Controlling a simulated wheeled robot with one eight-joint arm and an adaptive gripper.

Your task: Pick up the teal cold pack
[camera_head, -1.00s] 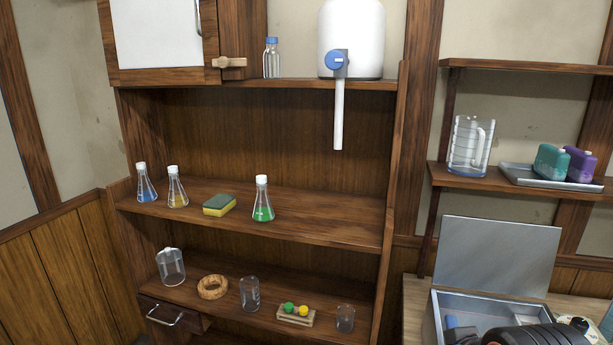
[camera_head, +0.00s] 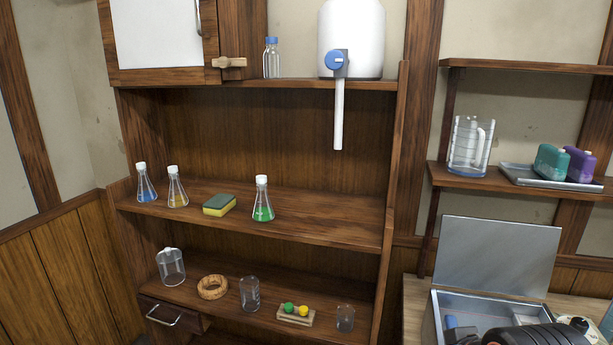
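The teal cold pack (camera_head: 550,161) stands on a grey metal tray (camera_head: 518,176) on the right wall shelf. A purple pack (camera_head: 580,164) stands close beside it on its right, on the same tray. A dark ribbed part of my own arm shows at the bottom right edge, in front of the open metal box. My gripper's fingers cannot be made out, so its state and hold are hidden.
A clear pitcher (camera_head: 470,146) stands left of the tray on the same shelf (camera_head: 470,184). Below is a metal box (camera_head: 497,255) with its lid up. Several flasks, a sponge (camera_head: 219,205) and glassware fill the wooden cabinet at left. A white tank (camera_head: 351,38) with a tap sits above.

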